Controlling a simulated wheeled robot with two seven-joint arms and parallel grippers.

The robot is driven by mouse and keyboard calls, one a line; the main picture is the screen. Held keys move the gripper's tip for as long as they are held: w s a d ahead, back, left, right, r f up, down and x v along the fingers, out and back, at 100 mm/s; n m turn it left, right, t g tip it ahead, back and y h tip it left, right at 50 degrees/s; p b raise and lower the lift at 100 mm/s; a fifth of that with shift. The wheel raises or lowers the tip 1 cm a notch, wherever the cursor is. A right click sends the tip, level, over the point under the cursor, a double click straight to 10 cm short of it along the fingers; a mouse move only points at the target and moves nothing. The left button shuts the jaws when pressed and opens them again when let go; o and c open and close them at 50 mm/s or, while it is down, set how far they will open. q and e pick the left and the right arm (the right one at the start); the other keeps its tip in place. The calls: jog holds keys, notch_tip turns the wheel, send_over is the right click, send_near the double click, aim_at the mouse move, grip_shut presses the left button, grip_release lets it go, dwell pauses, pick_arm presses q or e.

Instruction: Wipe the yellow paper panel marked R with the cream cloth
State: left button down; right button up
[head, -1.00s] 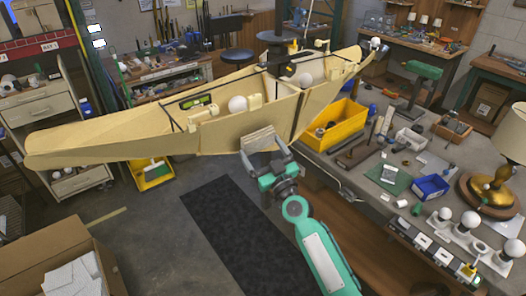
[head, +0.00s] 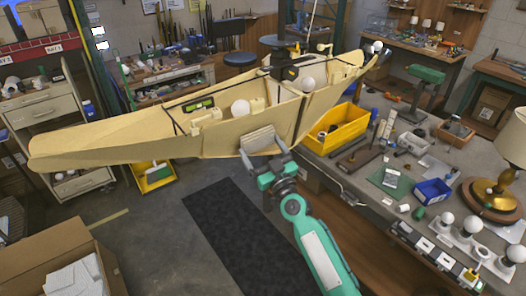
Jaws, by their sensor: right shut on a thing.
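A long, boat-shaped paper lamp body (head: 120,140) with cream-yellow side panels hangs across the head view. The near panel right of the dark seam (head: 318,103) faces me; I cannot make out a letter R on any panel. My right gripper (head: 262,160) is shut on the folded cream cloth (head: 259,139). The cloth lies in front of the near side, low and just left of the seam. It overlaps the panel in view, but whether it touches is unclear. The gripper hides the cloth's lower edge. My left gripper is not in view.
The workbench at right carries a yellow bin (head: 345,128), a blue tray (head: 433,191), a brass lamp (head: 489,198) and several white bulbs. A cardboard box (head: 45,252) stands at lower left. Floor around the dark mat (head: 235,230) is clear.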

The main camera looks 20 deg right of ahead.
aim_at(272, 142)
jog(key=shift+w+d+b, duration=0.2)
jog(key=shift+d+b, duration=0.1)
jog(key=shift+d, duration=0.7)
jog(key=shift+w+d+b, duration=0.15)
jog(key=shift+d+b, duration=0.15)
jog(key=shift+d, duration=0.7)
jog(key=shift+w, duration=0.1)
jog(key=shift+a, duration=0.1)
jog(key=shift+a+r+p, duration=0.15)
jog(key=shift+a+p, duration=0.3)
jog(key=shift+a, duration=0.1)
jog(key=shift+s+a+p, duration=0.2)
jog(key=shift+a+p, duration=0.05)
jog(key=shift+a, duration=0.45)
jog(key=shift+s+a+p, duration=0.2)
jog(key=shift+a+p, duration=0.05)
jog(key=shift+a, duration=0.4)
jog(key=shift+s+f, duration=0.5)
jog(key=shift+s, duration=0.25)
jog(key=shift+v, duration=2.1)
